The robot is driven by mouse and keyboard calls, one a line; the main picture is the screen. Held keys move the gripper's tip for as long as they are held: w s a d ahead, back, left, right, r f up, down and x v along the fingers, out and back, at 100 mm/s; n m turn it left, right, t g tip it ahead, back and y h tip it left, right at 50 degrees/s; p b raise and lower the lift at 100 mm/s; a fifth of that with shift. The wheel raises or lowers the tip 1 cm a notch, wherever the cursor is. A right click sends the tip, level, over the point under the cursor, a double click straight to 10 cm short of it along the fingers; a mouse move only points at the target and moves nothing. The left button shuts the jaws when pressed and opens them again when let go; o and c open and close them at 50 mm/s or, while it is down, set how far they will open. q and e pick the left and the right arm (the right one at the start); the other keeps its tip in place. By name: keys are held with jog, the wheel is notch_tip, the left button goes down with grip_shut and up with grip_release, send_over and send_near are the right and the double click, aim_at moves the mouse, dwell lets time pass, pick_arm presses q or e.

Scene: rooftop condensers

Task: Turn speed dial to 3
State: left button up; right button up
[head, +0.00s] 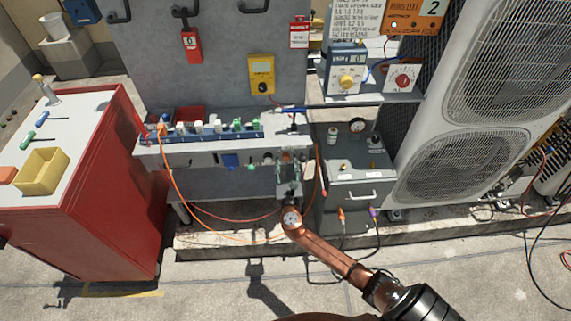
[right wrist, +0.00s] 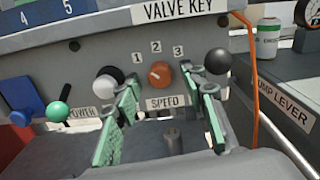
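The orange speed dial (right wrist: 160,75) sits on a grey panel in the right wrist view, with marks 1, 2 and 3 above and a SPEED label (right wrist: 166,102) below. Which mark it points to is too small to tell. My right gripper (right wrist: 170,94) is open and empty, its green-padded fingers spread to either side of the dial and apart from it. In the head view my right gripper (head: 291,160) is in front of the grey bench panel (head: 205,158), where I cannot make out the dial. My left gripper is not in view.
A white POWER knob (right wrist: 108,88) and a black knob (right wrist: 217,62) flank the dial. A green-tipped lever (right wrist: 57,113) is farther left. An orange cable (head: 172,190) hangs in front of the bench. A red cabinet (head: 125,190) stands left, condenser fans (head: 460,150) right.

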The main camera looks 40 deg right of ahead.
jog(key=shift+c, duration=0.4)
grip_shut()
